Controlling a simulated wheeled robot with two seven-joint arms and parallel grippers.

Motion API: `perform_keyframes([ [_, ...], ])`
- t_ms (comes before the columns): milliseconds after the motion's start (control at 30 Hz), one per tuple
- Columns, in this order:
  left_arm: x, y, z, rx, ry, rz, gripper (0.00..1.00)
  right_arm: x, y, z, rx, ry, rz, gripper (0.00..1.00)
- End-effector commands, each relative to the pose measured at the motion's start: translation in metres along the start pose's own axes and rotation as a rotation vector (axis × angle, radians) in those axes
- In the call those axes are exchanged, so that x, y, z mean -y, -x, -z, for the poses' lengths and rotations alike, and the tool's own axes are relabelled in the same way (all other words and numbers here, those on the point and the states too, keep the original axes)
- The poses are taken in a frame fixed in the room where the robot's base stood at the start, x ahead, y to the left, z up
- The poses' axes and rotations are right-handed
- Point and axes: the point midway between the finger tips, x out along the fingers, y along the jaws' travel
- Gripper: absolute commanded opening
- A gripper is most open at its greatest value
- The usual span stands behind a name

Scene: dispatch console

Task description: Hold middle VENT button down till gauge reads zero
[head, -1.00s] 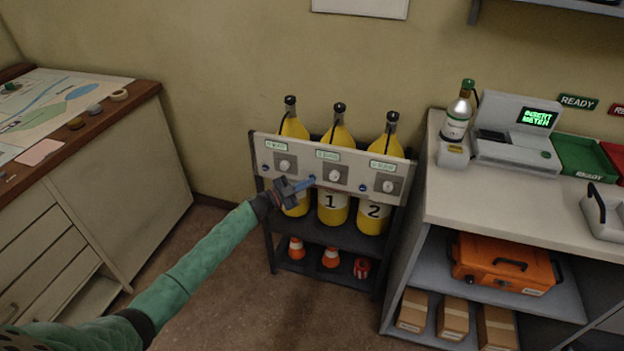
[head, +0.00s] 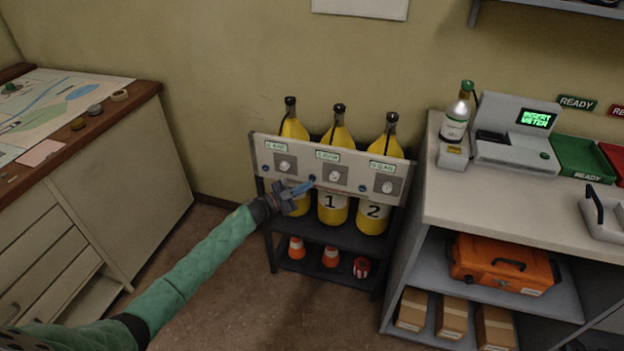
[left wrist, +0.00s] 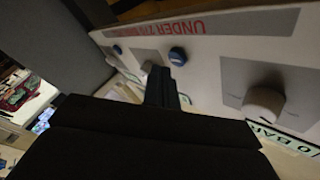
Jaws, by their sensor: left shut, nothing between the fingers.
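A pale panel (head: 232,136) is mounted across a rack, with three stations, each with a display, a grey knob and a blue button. The middle blue button (head: 312,178) sits left of the middle knob (head: 335,177); it also shows in the left wrist view (left wrist: 177,55). The middle display (head: 327,155) is too small to read surely. My left gripper (head: 306,186) is shut and empty, its tips just below and left of the middle button, seemingly a little apart from it. In the left wrist view, the fingers (left wrist: 164,86) point at the panel near that button. My right gripper is not in view.
Yellow cylinders (head: 333,207) stand behind the panel. The left blue button (head: 265,168) and left knob (head: 284,164) are near my gripper. Small cones (head: 297,247) are on the rack's lower shelf. A counter (head: 520,200) stands at right, a cabinet (head: 105,185) at left.

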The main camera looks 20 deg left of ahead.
Motion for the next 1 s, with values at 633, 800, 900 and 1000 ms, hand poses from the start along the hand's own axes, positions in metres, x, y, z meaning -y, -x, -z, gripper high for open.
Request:
perform_keyframes([
  [633,-0.018,0.026,0.020,0.001,0.002,-0.001,0.00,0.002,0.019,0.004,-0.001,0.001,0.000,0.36],
  [800,-0.024,0.034,0.025,0.000,0.000,-0.001,0.00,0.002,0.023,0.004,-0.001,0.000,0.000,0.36],
  [900,-0.025,0.035,0.026,0.000,-0.001,0.000,0.00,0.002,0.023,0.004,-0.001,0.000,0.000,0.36],
  [1000,-0.025,0.035,0.025,0.000,-0.001,0.000,0.00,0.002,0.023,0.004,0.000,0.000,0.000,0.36],
])
